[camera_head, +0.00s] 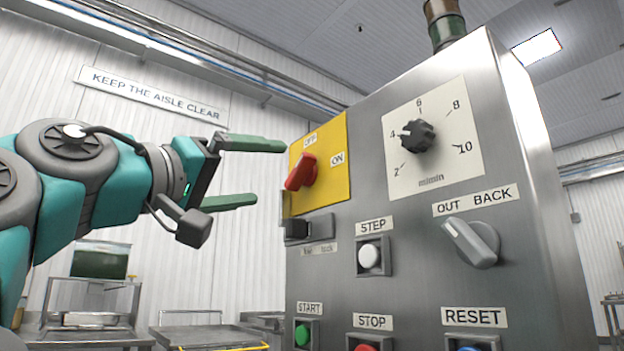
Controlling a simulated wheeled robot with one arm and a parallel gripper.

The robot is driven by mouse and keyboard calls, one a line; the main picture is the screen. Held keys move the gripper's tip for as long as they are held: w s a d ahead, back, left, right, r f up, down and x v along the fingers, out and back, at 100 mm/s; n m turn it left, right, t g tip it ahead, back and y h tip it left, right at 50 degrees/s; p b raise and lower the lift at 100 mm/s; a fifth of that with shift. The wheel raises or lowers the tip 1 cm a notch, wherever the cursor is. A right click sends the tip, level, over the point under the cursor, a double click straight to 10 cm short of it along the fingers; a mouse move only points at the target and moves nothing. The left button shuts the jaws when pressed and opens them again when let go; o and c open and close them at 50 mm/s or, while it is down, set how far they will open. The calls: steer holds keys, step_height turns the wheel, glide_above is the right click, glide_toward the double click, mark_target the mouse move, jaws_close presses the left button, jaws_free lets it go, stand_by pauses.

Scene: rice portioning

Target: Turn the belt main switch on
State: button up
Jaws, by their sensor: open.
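The belt main switch is a red rotary handle (301,173) on a yellow plate (335,187) at the upper left of a steel control cabinet (345,277). The plate has an OFF label above the handle and an ON label to its right. The handle is tilted, its upper end leaning right toward the gap between the two labels; I cannot tell its exact setting. My gripper (270,173) is open and empty to the left of the switch. Its two green fingers point right, one higher and one lower, and the upper fingertip appears close to the plate's left edge.
Around the switch are a speed dial (417,136), a white STEP button (370,256), a grey OUT/BACK knob (470,242) and a black key-like part (297,229) just below. START (302,335), STOP and RESET buttons run along the bottom. Steel carts (90,305) stand behind at left.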

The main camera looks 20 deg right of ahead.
mark_target(294, 175)
steer(key=x, duration=0.7)
steer(key=shift+w+d, duration=0.15)
steer(key=c, duration=1.1)
steer(key=shift+w+m, duration=0.1)
steer(key=shift+m, duration=0.4)
steer(key=shift+w+m+g+h+p, duration=0.1)
steer(key=shift+m+g+h+p, duration=0.25)
steer(key=shift+m, duration=0.35)
steer(key=m+g+h+p, duration=0.1)
steer(key=m, duration=0.2)
steer(key=shift+w+f+m+g+h+p, duration=0.1)
steer(key=shift+m+g+h+p, duration=0.4)
steer(key=shift+m, duration=0.8)
steer(key=shift+w+m+g+h+p, duration=0.15)
steer(key=shift+m+g+p, duration=0.4)
steer(key=shift+m+g, duration=0.55)
steer(key=shift+s+m+t, duration=0.1)
steer(key=shift+m+t, duration=0.15)
steer(key=shift+m, duration=0.05)
